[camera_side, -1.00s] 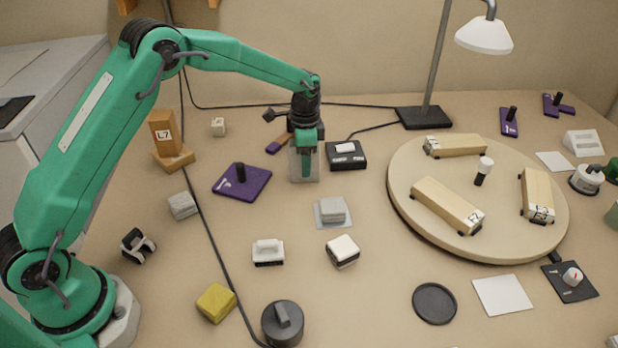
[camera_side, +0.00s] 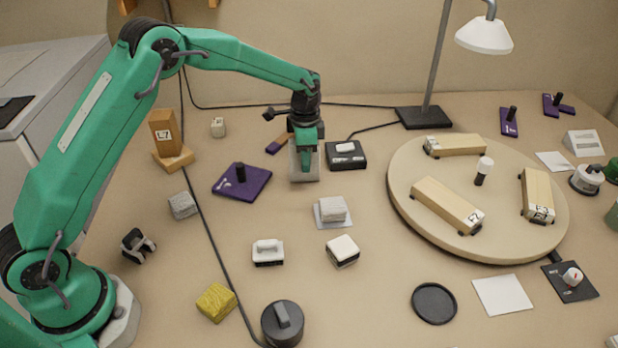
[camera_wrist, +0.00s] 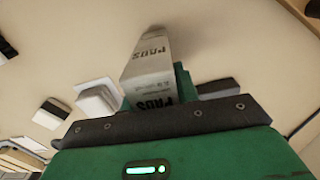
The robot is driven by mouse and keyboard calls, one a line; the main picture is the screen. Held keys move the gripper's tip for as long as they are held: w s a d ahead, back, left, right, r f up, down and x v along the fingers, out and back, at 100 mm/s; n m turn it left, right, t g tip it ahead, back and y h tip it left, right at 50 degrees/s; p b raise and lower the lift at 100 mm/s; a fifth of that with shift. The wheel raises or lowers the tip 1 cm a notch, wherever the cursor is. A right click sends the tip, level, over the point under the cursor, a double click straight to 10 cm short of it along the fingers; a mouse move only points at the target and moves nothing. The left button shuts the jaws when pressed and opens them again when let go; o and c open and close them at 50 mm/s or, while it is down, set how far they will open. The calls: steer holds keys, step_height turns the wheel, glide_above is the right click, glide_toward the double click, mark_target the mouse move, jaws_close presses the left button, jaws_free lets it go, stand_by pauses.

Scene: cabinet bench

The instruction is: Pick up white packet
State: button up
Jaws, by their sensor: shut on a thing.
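The white packet (camera_wrist: 150,65) is a pale box with dark lettering that reads "PADS". In the wrist view it sits upright against a green finger of my gripper (camera_wrist: 165,95). In the side view my gripper (camera_side: 307,150) points down, and the packet (camera_side: 296,168) shows as a pale grey-white block around the fingertips, standing on or very near the bench. My gripper is shut on the packet. The finger partly covers it in the side view, and its far side is hidden.
A black box with a white top (camera_side: 346,154) stands close to the right. A purple plate with a black knob (camera_side: 241,181) lies to the left. A pale block on a white pad (camera_side: 332,210) is in front. A round wooden turntable (camera_side: 400,190) carries several wooden blocks further right.

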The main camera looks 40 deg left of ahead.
steer(key=shift+r, duration=0.7)
step_height(320, 180, up, 2)
steer(key=shift+r, duration=0.2)
steer(key=s+d+r, duration=0.7)
steer(key=d, duration=0.2)
steer(key=shift+d, duration=0.25)
steer(key=shift+w, duration=0.1)
